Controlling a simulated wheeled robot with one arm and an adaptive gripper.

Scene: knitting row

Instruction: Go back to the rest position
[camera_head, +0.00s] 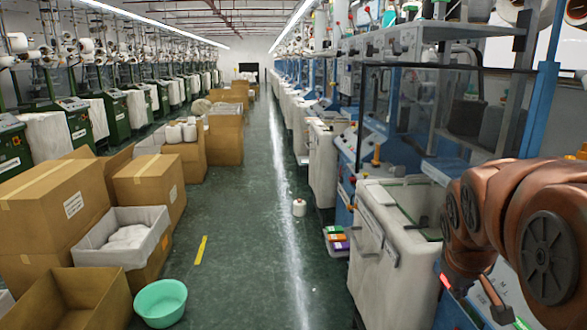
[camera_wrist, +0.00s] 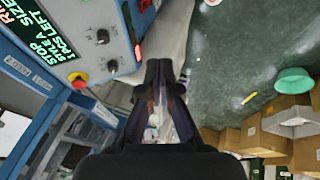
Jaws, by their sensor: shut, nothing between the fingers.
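My gripper (camera_wrist: 164,72) shows in the middle of the wrist view, its two dark fingers together with nothing between them. It points past a blue knitting machine whose control panel (camera_wrist: 60,35) has a lit green text display and a red stop button (camera_wrist: 78,80). In the head view my brown arm is bent at the right edge, beside the machine row and a white bin (camera_head: 385,265). The gripper's fingertips are not clear in the head view.
Blue machines line the right and green machines (camera_head: 75,120) the left. Cardboard boxes (camera_head: 55,205) and a mint-green basin (camera_head: 160,302) stand on the left of the aisle. A white cone (camera_head: 299,208) and small coloured boxes (camera_head: 336,240) stand on the floor. The middle aisle is mostly clear.

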